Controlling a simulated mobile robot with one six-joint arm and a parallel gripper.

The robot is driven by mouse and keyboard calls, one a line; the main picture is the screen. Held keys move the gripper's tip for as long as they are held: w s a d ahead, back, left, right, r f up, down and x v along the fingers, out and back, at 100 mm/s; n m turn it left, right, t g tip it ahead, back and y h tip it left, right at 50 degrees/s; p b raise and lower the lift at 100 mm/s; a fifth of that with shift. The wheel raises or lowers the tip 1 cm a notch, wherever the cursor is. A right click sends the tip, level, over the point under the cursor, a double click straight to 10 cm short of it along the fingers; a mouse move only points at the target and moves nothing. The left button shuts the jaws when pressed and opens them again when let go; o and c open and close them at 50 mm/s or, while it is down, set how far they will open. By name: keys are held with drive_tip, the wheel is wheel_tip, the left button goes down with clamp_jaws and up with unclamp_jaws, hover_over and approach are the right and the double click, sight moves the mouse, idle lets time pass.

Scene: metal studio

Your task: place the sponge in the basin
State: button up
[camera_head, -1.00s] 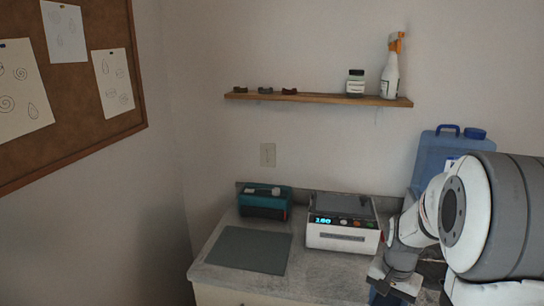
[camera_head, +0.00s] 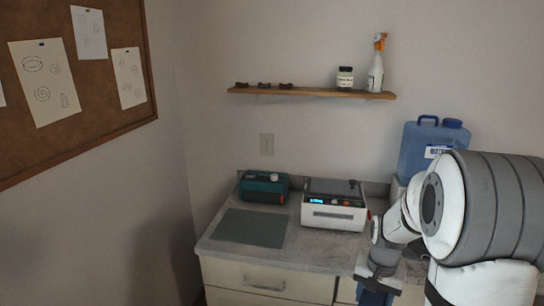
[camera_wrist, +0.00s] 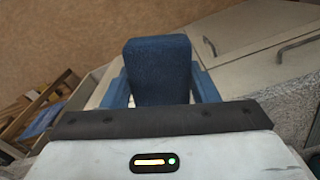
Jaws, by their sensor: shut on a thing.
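The sponge (camera_wrist: 158,65) is a blue block with a rough face, seen in the wrist view. My gripper (camera_wrist: 160,92) is shut on it, with one blue finger at each side. In the head view my gripper (camera_head: 373,296) is at the bottom edge, low in front of the counter's right part. Blue shows under the gripper there, but I cannot tell finger from sponge. I see no basin in either view.
The grey counter (camera_head: 310,250) holds a flat dark mat (camera_head: 250,228), a teal box (camera_head: 264,187), a white device (camera_head: 334,214) and a blue jug (camera_head: 428,145). Drawers (camera_head: 265,280) are below. A shelf (camera_head: 310,93) and corkboard (camera_head: 95,100) are on the walls.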

drive_tip(key=w+a+f+n, duration=0.6)
drive_tip(key=w+a+f, duration=0.1)
drive_tip(key=w+a, duration=0.25)
drive_tip(key=s+a+f, duration=0.1)
drive_tip(key=s+f, duration=0.4)
drive_tip(key=f, duration=0.1)
drive_tip(key=shift+f, duration=0.3)
drive_tip(key=shift+s, duration=0.15)
